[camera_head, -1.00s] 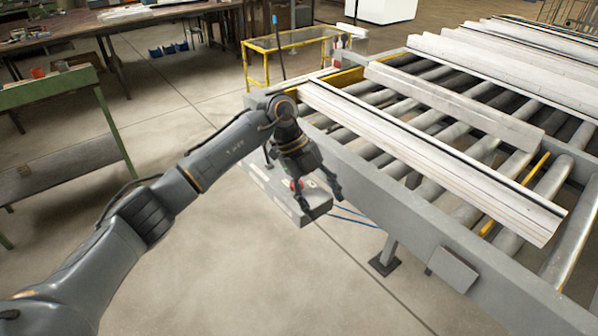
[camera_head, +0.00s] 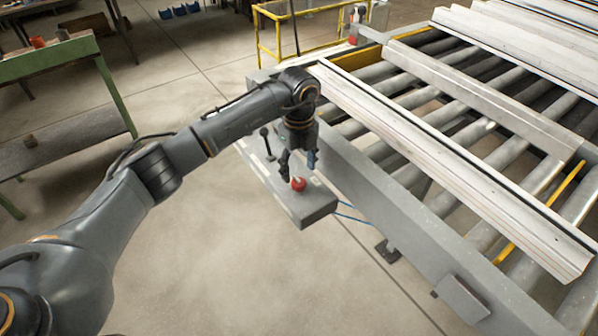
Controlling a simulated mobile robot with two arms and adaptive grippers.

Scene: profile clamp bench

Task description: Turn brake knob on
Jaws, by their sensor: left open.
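A grey control box (camera_head: 312,208) is fixed to the near side of the roller conveyor frame. A round red knob (camera_head: 299,184) sits on its top, and a black lever (camera_head: 267,143) with a ball end stands farther back on it. I cannot tell from any marking which one is the brake knob. My left gripper (camera_head: 298,168) points down over the box, fingers open and empty. The red knob shows just below and between the fingertips; whether they touch it I cannot tell. The wrist hides part of the box top. My right gripper is not in view.
Long pale profiles (camera_head: 440,150) lie on the conveyor rollers right of the gripper. The grey conveyor frame (camera_head: 400,215) runs close beside the box. A green-framed bench (camera_head: 50,60) stands at the left. The floor (camera_head: 220,260) in front is clear.

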